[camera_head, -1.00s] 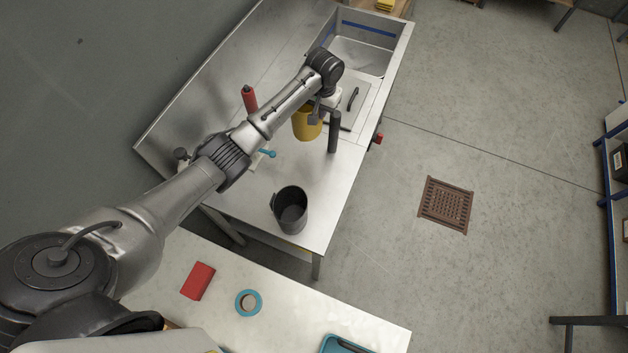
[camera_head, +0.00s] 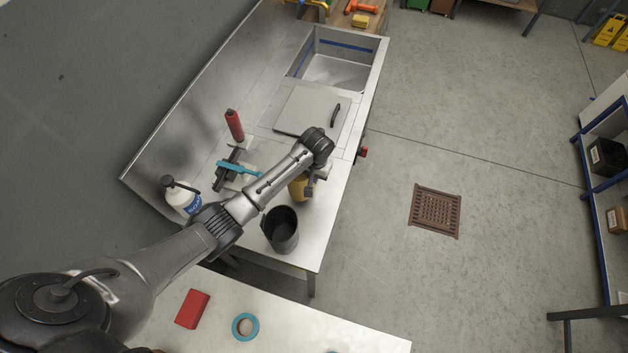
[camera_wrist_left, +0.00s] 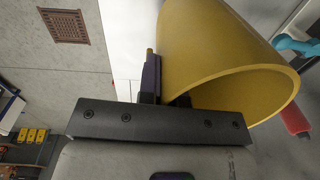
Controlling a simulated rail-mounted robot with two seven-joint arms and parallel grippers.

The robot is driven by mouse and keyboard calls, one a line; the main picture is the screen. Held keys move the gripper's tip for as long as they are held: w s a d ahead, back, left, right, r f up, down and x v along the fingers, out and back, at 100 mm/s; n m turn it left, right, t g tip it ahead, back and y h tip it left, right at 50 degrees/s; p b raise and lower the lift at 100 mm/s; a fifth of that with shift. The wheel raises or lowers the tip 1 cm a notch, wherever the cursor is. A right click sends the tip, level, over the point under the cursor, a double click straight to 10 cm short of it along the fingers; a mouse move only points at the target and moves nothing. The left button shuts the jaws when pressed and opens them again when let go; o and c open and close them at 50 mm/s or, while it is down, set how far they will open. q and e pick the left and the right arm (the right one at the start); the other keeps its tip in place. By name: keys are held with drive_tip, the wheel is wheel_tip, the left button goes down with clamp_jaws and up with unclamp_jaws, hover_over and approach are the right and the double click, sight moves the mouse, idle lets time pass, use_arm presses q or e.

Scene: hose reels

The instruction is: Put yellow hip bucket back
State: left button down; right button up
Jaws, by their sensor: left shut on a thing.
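The yellow bucket (camera_head: 297,190) is partly hidden behind my left forearm in the head view, just beyond a dark grey bucket (camera_head: 281,232) on the steel counter. My left gripper (camera_head: 312,188) is shut on the yellow bucket's wall at its rim. In the left wrist view the yellow bucket (camera_wrist_left: 215,50) fills the upper middle, its open mouth facing the gripper (camera_wrist_left: 165,98). I cannot tell whether its base touches the counter. My right gripper is in neither view.
The steel counter (camera_head: 325,225) also holds a white bottle (camera_head: 183,198), a red bottle (camera_head: 234,125) and a blue-handled tool (camera_head: 238,168). A sink (camera_head: 335,70) is at the far end. A nearer table (camera_head: 300,335) carries a red block (camera_head: 192,309) and blue tape (camera_head: 245,326).

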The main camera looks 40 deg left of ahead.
use_arm(q)
drive_tip(key=shift+f, duration=2.15)
drive_tip(key=c, duration=1.3)
unclamp_jaws()
drive_tip(key=r, duration=1.2)
drive_tip(key=shift+d+r, duration=0.15)
drive_tip(key=shift+d, duration=0.1)
drive_tip(key=shift+w, duration=0.1)
